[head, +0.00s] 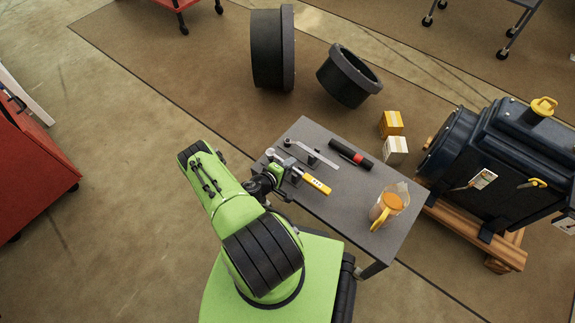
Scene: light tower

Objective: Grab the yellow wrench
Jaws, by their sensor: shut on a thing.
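The yellow wrench (316,184) is at the left part of the small grey table (345,213). Its yellow handle sticks out to the right of my gripper (288,173). My gripper comes in from the table's left edge and is shut on the wrench near its grey end, which the jaws partly hide. I cannot tell from this view whether the wrench touches the tabletop or is held just above it.
A silver measuring tool (318,154) lies just behind my gripper. A black and red flashlight-like tool (351,154) and a jug with orange-yellow contents (388,208) are on the table. A dark machine (490,165) stands right of it. The table's front middle is clear.

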